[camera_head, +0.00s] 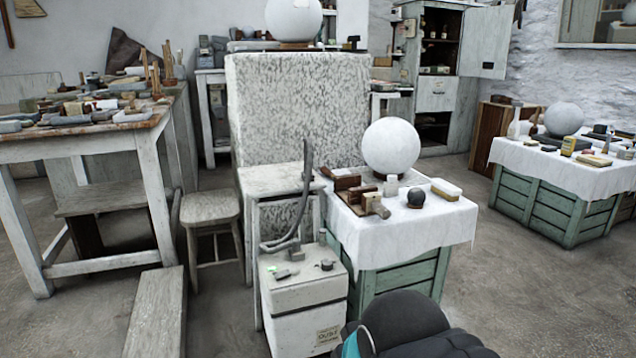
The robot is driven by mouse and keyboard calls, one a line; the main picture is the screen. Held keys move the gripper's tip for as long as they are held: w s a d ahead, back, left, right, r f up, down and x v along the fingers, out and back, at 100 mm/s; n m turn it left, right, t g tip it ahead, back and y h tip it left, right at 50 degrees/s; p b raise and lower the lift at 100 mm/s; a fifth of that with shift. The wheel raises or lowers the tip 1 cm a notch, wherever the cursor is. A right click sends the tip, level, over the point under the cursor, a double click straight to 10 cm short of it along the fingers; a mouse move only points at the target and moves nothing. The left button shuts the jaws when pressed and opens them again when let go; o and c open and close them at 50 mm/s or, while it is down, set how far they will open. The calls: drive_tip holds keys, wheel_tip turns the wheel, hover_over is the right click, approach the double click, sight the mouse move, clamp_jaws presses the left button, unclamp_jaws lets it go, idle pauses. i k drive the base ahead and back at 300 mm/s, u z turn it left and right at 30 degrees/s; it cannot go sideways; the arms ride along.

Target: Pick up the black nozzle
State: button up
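A dark grey-black hose rises from a white box (303,305) marked "DUST" and ends in a slim, upright, slightly curved dark piece (307,165). This piece looks like the black nozzle. It stands at the right edge of a small whitish table, left of the cloth-covered crate. Its exact lower end is hard to tell from the hose. My gripper is not visible. Only dark rounded parts of my arm with a teal band show at the bottom, in front of the crate and well below the nozzle.
A stool (210,207), a bench (156,315) and a cluttered worktable stand left. Another cloth-covered crate (545,205) stands right. Floor between the crates is clear.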

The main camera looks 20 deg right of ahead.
sight(303, 173)
drive_tip(key=z, duration=1.25)
drive_tip(key=i, duration=1.6)
drive_tip(key=u, duration=0.55)
